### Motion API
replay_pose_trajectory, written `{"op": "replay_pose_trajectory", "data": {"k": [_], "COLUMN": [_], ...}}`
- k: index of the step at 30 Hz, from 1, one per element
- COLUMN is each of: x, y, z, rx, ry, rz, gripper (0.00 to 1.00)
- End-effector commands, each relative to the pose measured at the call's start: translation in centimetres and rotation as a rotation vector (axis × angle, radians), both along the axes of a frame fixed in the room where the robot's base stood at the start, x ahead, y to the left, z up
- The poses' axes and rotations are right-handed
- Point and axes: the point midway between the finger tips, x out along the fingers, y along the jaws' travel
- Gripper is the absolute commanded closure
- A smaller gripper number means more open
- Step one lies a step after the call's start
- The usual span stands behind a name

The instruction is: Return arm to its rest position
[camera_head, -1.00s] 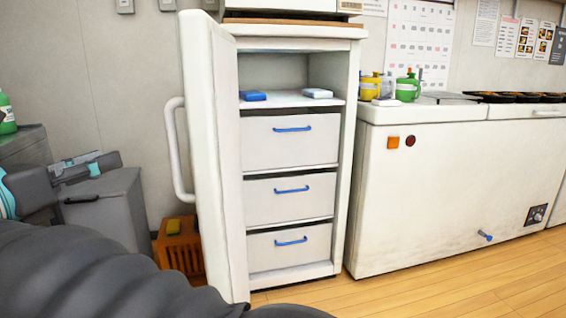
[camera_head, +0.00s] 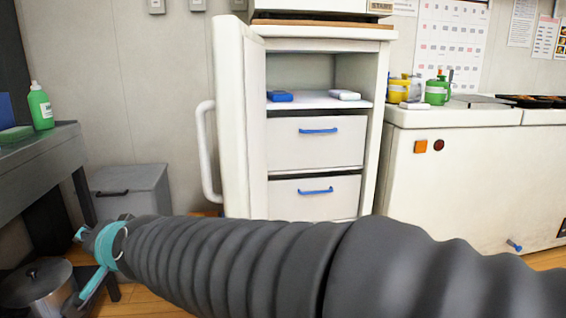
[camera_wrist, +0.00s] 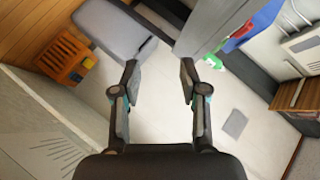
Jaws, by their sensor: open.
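My arm, in a dark ribbed sleeve, stretches across the lower part of the head view and hides the bottom of the cabinet. Its teal-banded end is at the far left, in front of the grey bin (camera_head: 130,190) and near a metal pot (camera_head: 36,284). In the wrist view my gripper (camera_wrist: 158,78) is open, with its two fingers well apart and nothing between them. Pale wall surface shows behind the fingers. The grey bin (camera_wrist: 112,28) also shows there, beyond the left finger.
A white cabinet (camera_head: 382,120) stands with its door (camera_head: 231,120) open. A blue item (camera_head: 280,96) and a white item (camera_head: 343,95) lie on its shelf. A white chest (camera_head: 470,180) is at right. A grey table (camera_head: 40,150) with a green bottle (camera_head: 40,107) is at left. The wrist view shows an orange crate (camera_wrist: 58,62).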

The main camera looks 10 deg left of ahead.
Motion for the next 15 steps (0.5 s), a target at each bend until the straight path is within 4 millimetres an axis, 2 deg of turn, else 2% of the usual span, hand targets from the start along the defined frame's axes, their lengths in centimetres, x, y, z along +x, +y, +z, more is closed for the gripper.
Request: {"op": "replay_pose_trajectory", "data": {"k": [1,5,6,11,15], "x": [0.5,0.8,0.7,0.2,-1.0], "y": [-3.3,-11.0,-13.5,-23.5,-32.4], "z": [-1.1,-4.6,-5.6,-8.7,-10.6], "rx": [-0.097,-0.337,-0.403,-0.641,-0.812], "ry": [-0.027,-0.076,-0.082,-0.073,-0.028], "rz": [0.032,0.121,0.141,0.194,0.193], "gripper": [0.57,0.57,0.57,0.57,0.57]}}
